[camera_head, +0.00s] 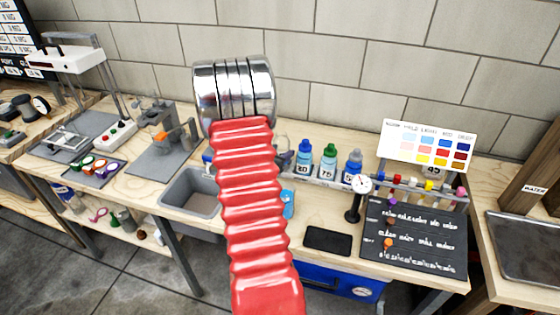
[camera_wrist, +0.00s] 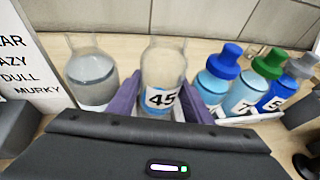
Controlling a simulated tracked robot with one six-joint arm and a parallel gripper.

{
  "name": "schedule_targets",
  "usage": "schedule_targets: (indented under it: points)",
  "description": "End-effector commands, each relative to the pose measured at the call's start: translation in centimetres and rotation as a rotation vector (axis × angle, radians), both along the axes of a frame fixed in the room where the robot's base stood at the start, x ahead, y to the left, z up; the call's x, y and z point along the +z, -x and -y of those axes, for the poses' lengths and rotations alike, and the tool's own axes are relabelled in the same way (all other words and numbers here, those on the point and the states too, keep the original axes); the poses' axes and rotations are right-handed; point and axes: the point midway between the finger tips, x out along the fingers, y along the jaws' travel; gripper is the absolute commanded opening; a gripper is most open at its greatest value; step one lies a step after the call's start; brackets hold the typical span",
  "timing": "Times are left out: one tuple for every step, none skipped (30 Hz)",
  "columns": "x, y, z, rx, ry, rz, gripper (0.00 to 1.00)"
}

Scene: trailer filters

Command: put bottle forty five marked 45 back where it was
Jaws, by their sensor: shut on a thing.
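Bottle forty five (camera_wrist: 163,72), clear with a "45" label and some blue near its base, is upright between the purple fingers of my gripper (camera_wrist: 158,101) in the wrist view. My gripper is shut on it. I cannot tell whether its base touches the bench. In the head view my red arm hides the gripper and bottle. A pale rack (camera_head: 322,183) at the back of the bench holds capped bottles, including a blue-capped one (camera_head: 305,158), a green-capped one (camera_head: 328,160) and another blue-capped one (camera_head: 353,164). A "45" label (camera_head: 432,170) shows farther right, below the colour card.
A clear bottle of greyish liquid (camera_wrist: 92,82) stands close left of the held bottle. A lettered card (camera_wrist: 30,60) is beyond it. The head view shows a grey sink (camera_head: 187,190), a dial gauge (camera_head: 358,190), a colour card (camera_head: 428,145) and a black board (camera_head: 415,240).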

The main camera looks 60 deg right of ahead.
Motion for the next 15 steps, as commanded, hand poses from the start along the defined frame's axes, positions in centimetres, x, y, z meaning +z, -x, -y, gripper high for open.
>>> schedule_targets:
  points:
    - [-0.6, 0.0, 0.0, 0.000, -0.001, -0.002, 0.00]
    - [-1.0, 0.0, 0.0, 0.000, -0.002, -0.002, 0.00]
    - [-1.5, 0.0, -0.1, -0.001, -0.003, -0.001, 0.00]
    - [-1.9, 0.0, 0.0, 0.000, -0.003, -0.002, 0.00]
    - [-2.3, 0.0, 0.0, 0.000, -0.003, -0.003, 0.00]
    - [-2.7, 0.0, 0.0, 0.001, -0.002, -0.002, 0.00]
    - [-3.0, 0.0, 0.0, 0.001, -0.001, -0.002, 0.00]
    - [-3.2, 0.0, 0.0, 0.001, -0.001, -0.002, 0.00]
    - [-3.5, 0.0, 0.0, 0.001, -0.001, -0.002, 0.00]
    - [-3.6, 0.0, 0.0, 0.000, -0.001, -0.001, 0.00]
    - [-3.6, 0.0, 0.0, 0.000, -0.001, 0.000, 0.00]
    - [-3.7, 0.0, 0.0, 0.000, 0.000, 0.001, 0.00]
    - [-3.6, 0.0, 0.0, 0.001, 0.000, 0.001, 0.00]
    - [-3.6, 0.0, 0.0, 0.001, 0.000, 0.001, 0.00]
    - [-3.6, 0.0, 0.0, 0.001, 0.000, 0.001, 0.00]
